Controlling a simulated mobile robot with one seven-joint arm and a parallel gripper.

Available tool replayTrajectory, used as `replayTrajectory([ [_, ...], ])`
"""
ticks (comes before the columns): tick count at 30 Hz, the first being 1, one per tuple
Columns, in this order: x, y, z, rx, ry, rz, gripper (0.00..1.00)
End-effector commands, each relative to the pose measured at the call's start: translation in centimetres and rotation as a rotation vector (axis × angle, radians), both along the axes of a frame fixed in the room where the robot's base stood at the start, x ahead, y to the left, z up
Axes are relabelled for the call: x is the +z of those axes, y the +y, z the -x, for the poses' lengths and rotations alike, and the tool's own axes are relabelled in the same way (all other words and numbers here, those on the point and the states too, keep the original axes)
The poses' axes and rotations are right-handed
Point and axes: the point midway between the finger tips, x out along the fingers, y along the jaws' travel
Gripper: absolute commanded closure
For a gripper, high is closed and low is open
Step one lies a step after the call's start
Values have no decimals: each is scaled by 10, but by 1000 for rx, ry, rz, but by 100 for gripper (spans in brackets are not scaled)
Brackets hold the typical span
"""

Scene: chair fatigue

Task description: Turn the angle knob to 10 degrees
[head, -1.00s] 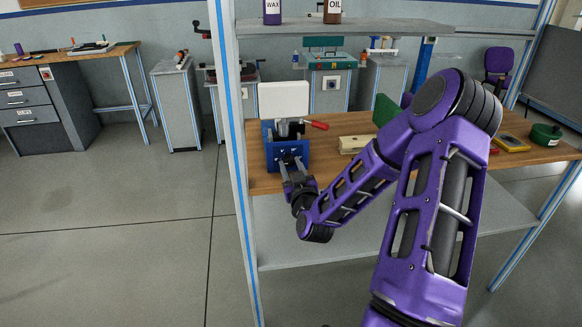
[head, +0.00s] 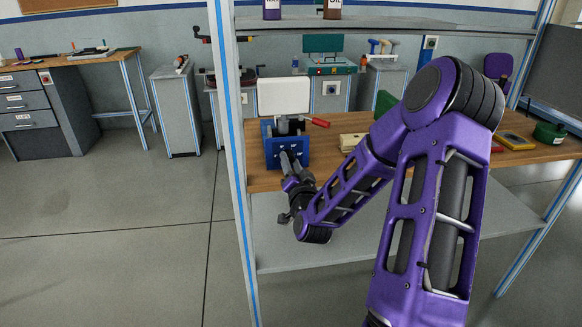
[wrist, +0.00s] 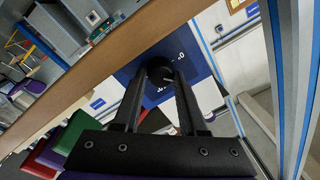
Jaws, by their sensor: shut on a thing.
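A blue machine (head: 291,152) with a white board behind it and a red-handled lever stands at the left end of the wooden bench. In the wrist view its blue front panel (wrist: 193,62) carries white markings, too partial to read, and a round black angle knob (wrist: 159,66). My gripper (wrist: 160,80) has a finger on each side of the knob and is shut on it. In the head view my gripper (head: 288,160) reaches the lower front of the machine and hides the knob. The knob's angle cannot be read.
A blue-striped shelf post (head: 233,160) stands close left of the machine. A pale wooden block (head: 351,142) and a green block (head: 385,104) lie to its right, partly behind my arm. A shelf (head: 340,24) with bottles hangs above. A lower shelf (head: 350,245) lies below.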

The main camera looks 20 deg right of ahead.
Motion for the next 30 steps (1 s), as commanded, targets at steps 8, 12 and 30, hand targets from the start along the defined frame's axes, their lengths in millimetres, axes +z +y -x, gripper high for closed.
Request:
replayTrajectory([
  [8,1,1,-1,1,-76,-251,100],
  [12,1,1,-1,2,-113,-379,100],
  [30,1,2,-1,3,-266,-909,100],
])
